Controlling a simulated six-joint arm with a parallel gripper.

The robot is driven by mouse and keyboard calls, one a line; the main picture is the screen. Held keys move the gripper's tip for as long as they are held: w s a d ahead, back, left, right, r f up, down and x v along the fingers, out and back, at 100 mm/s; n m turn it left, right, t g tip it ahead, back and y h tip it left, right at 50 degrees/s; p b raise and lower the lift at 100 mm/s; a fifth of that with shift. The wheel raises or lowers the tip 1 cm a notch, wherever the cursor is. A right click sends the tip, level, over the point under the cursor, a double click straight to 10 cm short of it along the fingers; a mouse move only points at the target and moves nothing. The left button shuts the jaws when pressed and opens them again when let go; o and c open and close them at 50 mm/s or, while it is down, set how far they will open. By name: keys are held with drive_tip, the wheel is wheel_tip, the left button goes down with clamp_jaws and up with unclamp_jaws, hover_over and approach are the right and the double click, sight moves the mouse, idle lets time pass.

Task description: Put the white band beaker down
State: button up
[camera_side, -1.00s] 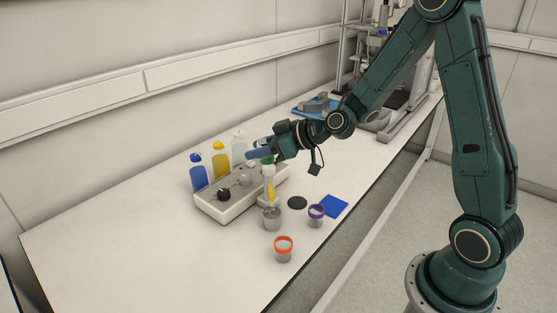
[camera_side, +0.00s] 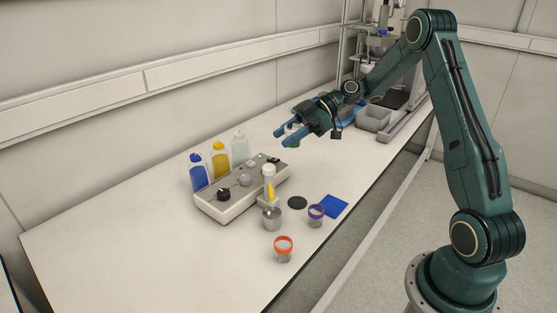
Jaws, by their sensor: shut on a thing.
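My gripper (camera_side: 286,138) has blue fingers and is above the bench, behind and to the right of the grey control box. It is shut on a small vessel, taken as the white band beaker (camera_side: 294,144). Only a green patch of this vessel shows clearly, just below and between the fingers. The rest is hidden by the fingers or too small to make out, and its band cannot be seen. The vessel appears held above the bench top.
The control box (camera_side: 230,207) has bottles with blue (camera_side: 198,175), yellow (camera_side: 220,162) and clear (camera_side: 240,149) contents behind it. In front stand a flask (camera_side: 272,219), a purple-banded beaker (camera_side: 316,216) and an orange-banded beaker (camera_side: 283,250), near a black disc (camera_side: 297,203) and blue pad (camera_side: 334,206).

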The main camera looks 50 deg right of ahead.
sight(293, 204)
drive_tip(key=shift+s+d+f+n+g, duration=0.15)
drive_tip(key=shift+s+d+n+g, duration=0.35)
drive_tip(key=shift+s+d, duration=0.25)
drive_tip(key=shift+w, duration=0.1)
drive_tip(key=shift+f, duration=0.1)
wheel_tip(293, 204, down, 19)
drive_tip(key=shift+f, duration=0.2)
idle(0.6)
drive_tip(key=shift+f, duration=0.15)
drive_tip(key=o, duration=1)
drive_tip(key=shift+c, duration=0.2)
drive_tip(key=shift+d, duration=0.1)
drive_tip(key=v, duration=1.3)
drive_tip(key=shift+d, duration=0.35)
